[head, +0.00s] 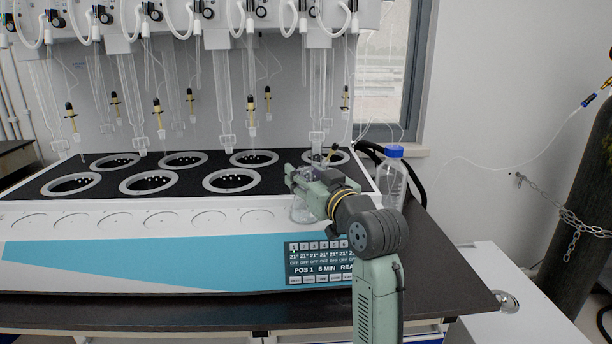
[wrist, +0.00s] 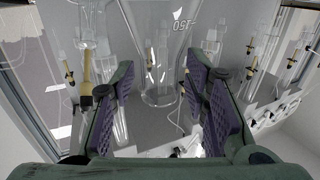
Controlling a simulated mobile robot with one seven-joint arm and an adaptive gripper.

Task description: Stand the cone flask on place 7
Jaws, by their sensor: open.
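The cone flask (head: 302,213) is clear glass and shows under my gripper in the head view, at the right end of the white front ledge. Its body is partly hidden by my gripper. In the wrist view the flask (wrist: 160,85) lies ahead, between the purple finger pads, with a marking on its glass. My gripper (head: 297,180) is open; its two fingers (wrist: 163,88) stand apart on either side of the flask. I cannot tell whether the pads touch the glass. No label for place 7 is readable; the right end of the black deck is partly hidden by my arm.
The black deck (head: 120,178) has several ringed wells in two rows. Glass tubes (head: 221,90) and yellow-tipped lines hang above it. Shallow round recesses (head: 160,219) on the front ledge look empty. A blue-capped bottle (head: 392,175) stands right of my gripper.

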